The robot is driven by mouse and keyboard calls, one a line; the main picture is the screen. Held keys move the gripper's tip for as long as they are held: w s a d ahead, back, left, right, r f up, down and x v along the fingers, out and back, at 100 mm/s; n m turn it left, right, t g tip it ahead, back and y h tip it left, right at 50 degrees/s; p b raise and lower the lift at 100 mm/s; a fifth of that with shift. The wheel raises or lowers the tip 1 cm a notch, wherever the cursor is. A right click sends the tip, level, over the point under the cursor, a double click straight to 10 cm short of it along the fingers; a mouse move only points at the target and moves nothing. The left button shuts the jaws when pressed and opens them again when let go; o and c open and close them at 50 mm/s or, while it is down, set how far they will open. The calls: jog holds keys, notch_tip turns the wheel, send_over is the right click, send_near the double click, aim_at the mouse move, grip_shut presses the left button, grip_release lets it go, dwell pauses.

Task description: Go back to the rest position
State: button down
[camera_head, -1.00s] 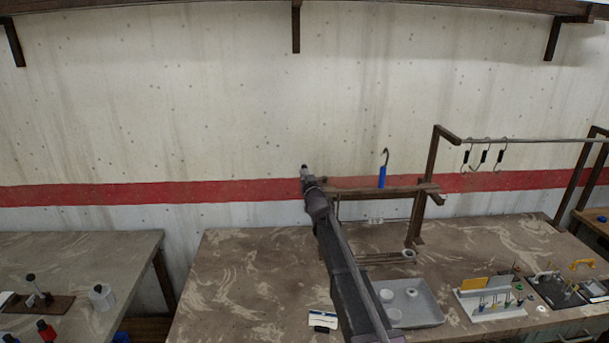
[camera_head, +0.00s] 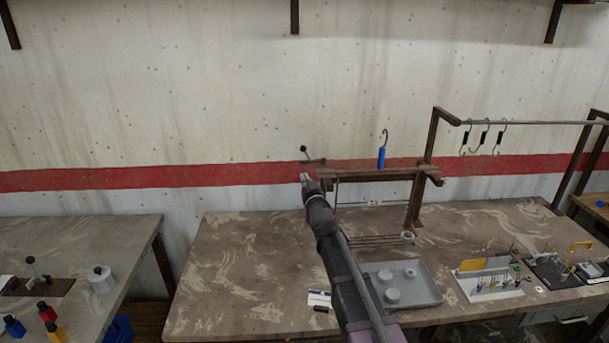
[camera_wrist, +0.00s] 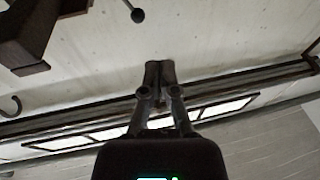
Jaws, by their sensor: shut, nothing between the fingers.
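My gripper (camera_head: 306,179) is shut and empty at the end of my raised arm, in front of the wall's red stripe. It is just below a small lever with a black ball knob (camera_head: 304,148) at the left end of a brown wooden rack (camera_head: 375,174). In the wrist view my gripper's fingers (camera_wrist: 160,70) are together with nothing between them. The black knob (camera_wrist: 138,15) shows there at the top, apart from the fingers. My arm hides part of the table.
A blue-handled hook (camera_head: 382,157) stands at the rack. Several black hooks (camera_head: 483,138) hang from a rail at right. A grey tray (camera_head: 425,295) with white round pieces lies beside my arm. The table's left part (camera_head: 225,270) is mostly clear.

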jog(key=shift+s, duration=0.35)
jog(key=s+d+f+m+g+h, duration=0.2)
jog(key=s+d+f+g+h, duration=0.3)
jog(key=d+f, duration=0.35)
jog(key=s+d+f+m+g+h, duration=0.2)
jog(key=s+d+f+g+h, duration=0.15)
jog(key=s+d+f, duration=0.5)
jog(key=s+d+f+g, duration=0.1)
jog(key=s+d+g, duration=0.1)
jog(key=s, duration=0.5)
jog(key=s+d+f+g+y, duration=0.1)
jog(key=s+d+f+g, duration=0.1)
jog(key=s+g, duration=0.3)
jog(key=s+d+f+g, duration=0.2)
jog(key=s+d+g, duration=0.1)
jog(key=s, duration=0.5)
jog(key=shift+s+d+f, duration=0.15)
jog(key=shift+s+d, duration=0.05)
jog(key=shift+s, duration=0.2)
